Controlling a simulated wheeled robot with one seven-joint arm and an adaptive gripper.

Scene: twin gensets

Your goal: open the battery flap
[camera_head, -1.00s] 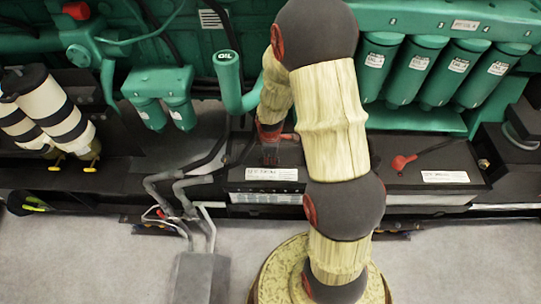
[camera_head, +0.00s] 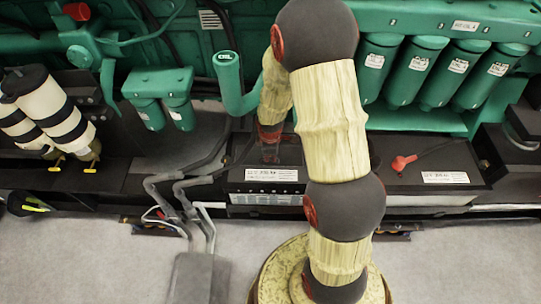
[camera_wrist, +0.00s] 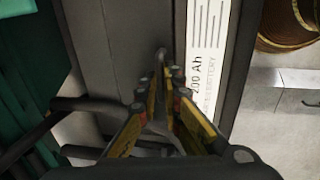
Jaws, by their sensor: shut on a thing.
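The left battery (camera_head: 265,187) is a dark box with a white label, partly hidden behind my arm in the head view. Its "200 Ah" label (camera_wrist: 207,60) runs along the right of the wrist view, beside a dark grey top surface (camera_wrist: 115,45). My gripper (camera_wrist: 163,85) points at this top, with its yellow-sided fingers closed in on a thin grey piece (camera_wrist: 161,58) between them. I cannot tell whether this piece is the flap's handle, and no raised flap shows clearly. In the head view my gripper (camera_head: 269,152) is dark and blurred above the battery.
A second battery with a red terminal cap (camera_head: 403,162) stands to the right. A green OIL pipe (camera_head: 230,85) rises just left of my gripper. Hoses (camera_head: 180,190) run left of the battery. Green filters (camera_head: 415,72) hang behind. The pale floor (camera_head: 455,260) in front is clear.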

